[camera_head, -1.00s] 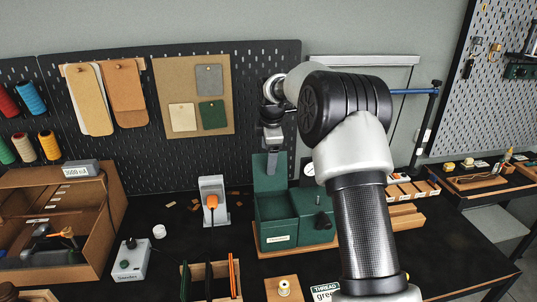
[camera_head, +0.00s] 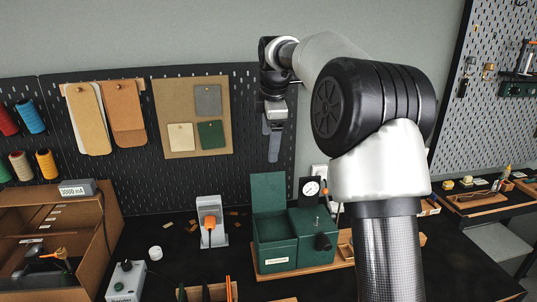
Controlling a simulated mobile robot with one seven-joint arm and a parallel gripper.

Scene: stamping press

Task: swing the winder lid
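The winder appears to be the dark green box unit (camera_head: 313,236) on the bench, with a small white label on its front left. Its green lid (camera_head: 268,188) stands upright at the back of the left compartment, which is open at the top. A black knob and a thin post show on the right half. My gripper (camera_head: 273,150) hangs fingers down in front of the pegboard, above the lid's top edge in the picture, with a small gap between them. I see nothing held, but the fingers are too small and edge-on to show their opening.
A white stand with an orange part (camera_head: 210,222) is left of the green unit. A round dial (camera_head: 311,189) stands behind its right half. A cardboard-coloured box (camera_head: 60,235) is at far left. My arm hides much of the bench at right.

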